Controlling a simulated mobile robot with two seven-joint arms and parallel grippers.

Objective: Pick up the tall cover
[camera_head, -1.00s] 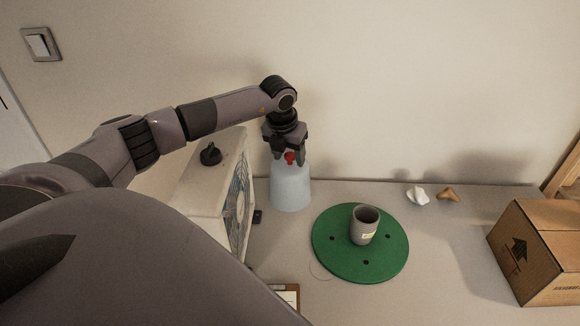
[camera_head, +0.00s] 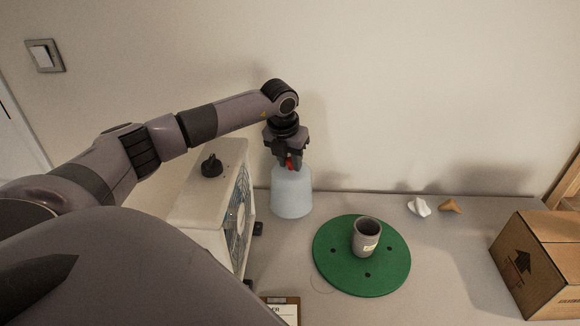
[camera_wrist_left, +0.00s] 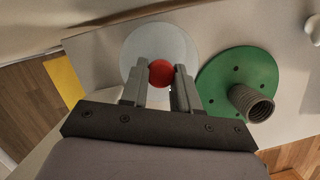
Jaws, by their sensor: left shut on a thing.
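The tall cover (camera_head: 291,193) is a pale blue-grey, bell-shaped piece with a red knob on top. It is upright near the back edge of the table, between the white box-shaped unit and the green disc. My left gripper (camera_head: 290,160) is above it, shut on the red knob. The left wrist view shows the cover from above (camera_wrist_left: 134,59), with the fingers (camera_wrist_left: 160,78) on either side of the red knob (camera_wrist_left: 162,73). I cannot tell whether the cover's base touches the table. My right gripper is not in view.
A green disc (camera_head: 335,273) carries a grey cup (camera_head: 366,238) just right of the cover. The white unit (camera_head: 206,192) stands close on the left. A cardboard box (camera_head: 540,262) is at the far right. Small white and tan pieces (camera_head: 419,207) lie at the back.

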